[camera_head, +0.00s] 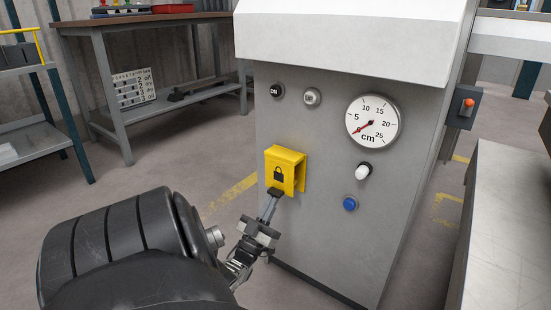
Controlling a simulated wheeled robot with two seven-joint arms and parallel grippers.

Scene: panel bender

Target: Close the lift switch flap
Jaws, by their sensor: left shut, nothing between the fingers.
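The lift switch flap is a yellow cover with a black padlock symbol (283,170), on the left part of the grey machine front (320,215). Its padlock face stands out from the panel, and a yellow side part shows at its right. I cannot tell whether it is fully shut, and any switch behind it is hidden. My left gripper (274,194) comes up from below, fingers together and empty. Its dark fingertips are at the flap's lower edge; they look touching or very close. My right gripper is not in view.
A round cm gauge (373,121), a white-tipped knob (362,171) and a blue button (350,203) sit right of the flap. Two small knobs (311,97) are above it. A metal surface (510,230) stands at the right. A workbench (130,30) is behind left.

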